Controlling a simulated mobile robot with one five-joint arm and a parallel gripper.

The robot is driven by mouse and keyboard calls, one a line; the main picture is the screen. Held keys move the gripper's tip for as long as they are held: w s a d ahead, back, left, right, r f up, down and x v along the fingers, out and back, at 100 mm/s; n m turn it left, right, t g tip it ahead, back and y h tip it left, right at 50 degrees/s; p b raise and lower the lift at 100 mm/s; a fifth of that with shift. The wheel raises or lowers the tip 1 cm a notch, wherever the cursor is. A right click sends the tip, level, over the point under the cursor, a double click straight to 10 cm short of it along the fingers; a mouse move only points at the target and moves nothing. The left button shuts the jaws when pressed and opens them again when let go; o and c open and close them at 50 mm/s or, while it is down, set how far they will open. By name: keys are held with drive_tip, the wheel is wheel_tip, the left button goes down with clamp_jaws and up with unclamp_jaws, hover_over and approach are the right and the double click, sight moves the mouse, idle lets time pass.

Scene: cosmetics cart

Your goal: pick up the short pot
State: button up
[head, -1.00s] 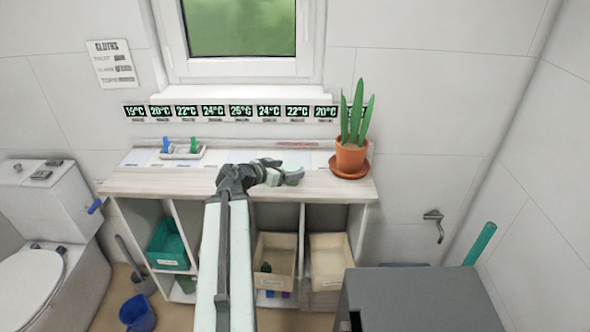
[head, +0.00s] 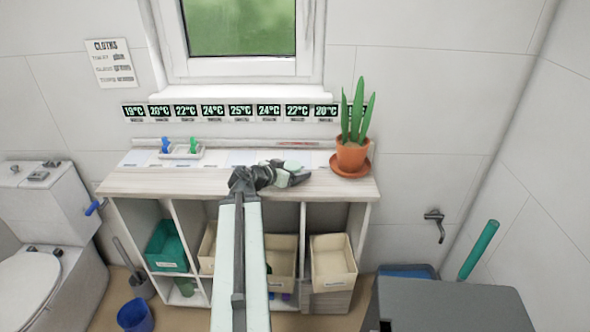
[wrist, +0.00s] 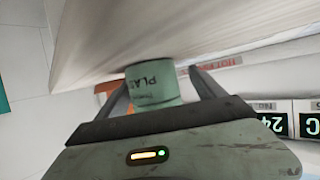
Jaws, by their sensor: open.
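A short green pot (wrist: 153,84) with dark lettering sits between the two fingers of my gripper (wrist: 162,80) in the wrist view. The fingers are open, one on each side of the pot; the right finger is close to it, and I cannot tell if either touches. In the head view my gripper (head: 294,174) is low over the top of the wooden shelf unit (head: 150,183), right of its middle. A pale green patch between the fingers there seems to be the pot (head: 293,165), mostly hidden by the gripper.
A plant in a terracotta pot (head: 351,154) stands on a saucer at the right end of the top. A small white tray (head: 182,154) with blue and green items is at the left. Bins (head: 333,262) fill the shelves below. A row of temperature displays (head: 240,112) lines the wall.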

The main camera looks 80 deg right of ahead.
sight(296, 162)
drive_tip(key=shift+s+d, duration=0.15)
drive_tip(key=shift+s, duration=0.2)
drive_tip(key=c, duration=1.4)
drive_tip(key=shift+c, duration=0.2)
wheel_tip(296, 162, up, 10)
drive_tip(key=p, duration=1)
drive_tip(key=shift+r, duration=0.15)
